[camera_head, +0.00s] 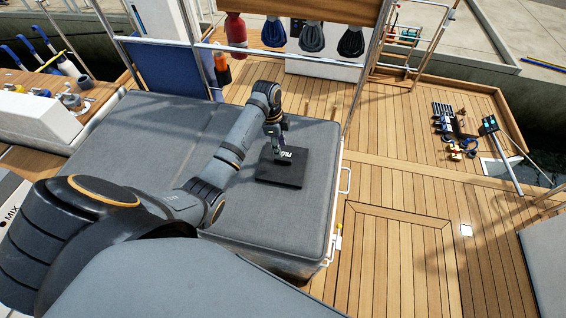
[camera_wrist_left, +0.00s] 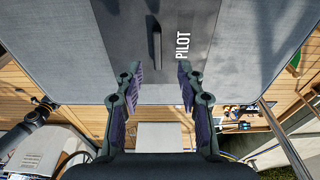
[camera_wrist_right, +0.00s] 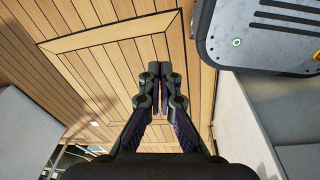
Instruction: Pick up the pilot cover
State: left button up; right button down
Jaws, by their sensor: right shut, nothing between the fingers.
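The pilot cover (camera_head: 281,180) is a flat dark panel lying on the grey cushioned top. White lettering shows on it, reading PILOT in the left wrist view (camera_wrist_left: 205,30), and a dark bar-like handle (camera_wrist_left: 154,42) stands near its middle. My left gripper (camera_head: 279,153) is over the cover in the head view, hiding part of it. In the left wrist view its fingers (camera_wrist_left: 160,70) are spread with nothing between them, and the handle is ahead of the fingertips, nearer the left finger. My right gripper (camera_wrist_right: 161,75) is shut and empty above the wooden deck.
The grey cushioned top (camera_head: 300,225) is otherwise clear around the cover. A white rail (camera_head: 345,180) runs along its right side. Rope coils (camera_head: 312,36) hang from a wooden board behind it. Wooden deck (camera_head: 400,250) lies open to the right.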

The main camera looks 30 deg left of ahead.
aim_at(283, 159)
pick_arm(q)
jog(key=shift+w+f, duration=0.15)
jog(key=shift+f, duration=0.55)
jog(key=f, duration=0.2)
jog(key=d+f+p, duration=0.1)
jog(key=f, duration=0.1)
jog(key=shift+s, duration=0.25)
jog(key=shift+w+f, duration=0.1)
jog(key=shift+f, duration=0.45)
grip_shut()
